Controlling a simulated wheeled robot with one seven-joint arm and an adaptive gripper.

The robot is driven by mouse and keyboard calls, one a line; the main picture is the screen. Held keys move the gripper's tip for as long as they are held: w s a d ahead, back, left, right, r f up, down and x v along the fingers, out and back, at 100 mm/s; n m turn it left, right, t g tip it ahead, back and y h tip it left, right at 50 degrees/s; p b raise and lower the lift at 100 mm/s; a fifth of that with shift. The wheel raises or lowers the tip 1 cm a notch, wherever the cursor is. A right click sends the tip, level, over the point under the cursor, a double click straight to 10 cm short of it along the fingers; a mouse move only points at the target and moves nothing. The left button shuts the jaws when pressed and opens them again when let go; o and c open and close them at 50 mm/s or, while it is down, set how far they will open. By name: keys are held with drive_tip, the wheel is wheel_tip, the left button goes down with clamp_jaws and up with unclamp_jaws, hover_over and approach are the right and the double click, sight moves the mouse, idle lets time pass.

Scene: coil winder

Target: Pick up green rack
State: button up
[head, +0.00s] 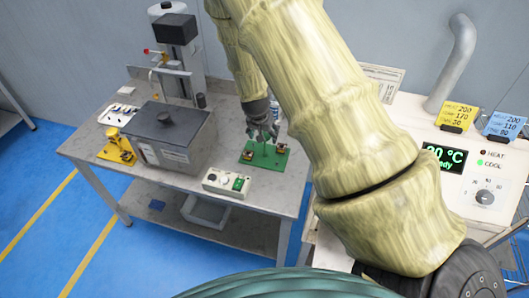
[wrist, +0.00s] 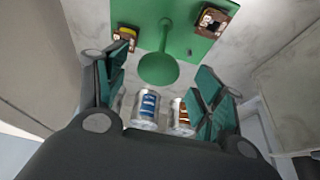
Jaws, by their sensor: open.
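The green rack (head: 267,161) stands on the grey table, right of the grey box, and has a flat base plate with a thin upright post. In the wrist view the rack's round green knob (wrist: 158,69) lies between my fingers, near their tips, with its plate (wrist: 180,28) behind. Small dark-and-yellow pieces (wrist: 125,38) sit at the plate's corners. My gripper (head: 262,127) is directly over the rack, fingers pointing down. In the wrist view its fingers (wrist: 163,80) are spread on both sides of the knob. No contact with the knob is visible.
Two silver cylinders (wrist: 145,108) with blue and orange bands show between my fingers. The grey box (head: 165,135) stands to the left. A white control box (head: 227,182) lies in front of the rack. A machine panel (head: 470,185) is at right, a yellow stand (head: 118,147) far left.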

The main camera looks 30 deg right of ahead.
sight(265, 135)
drive_tip(key=shift+p+x, duration=0.5)
drive_tip(key=shift+x, duration=1.05)
drive_tip(key=shift+s, duration=0.1)
clamp_jaws()
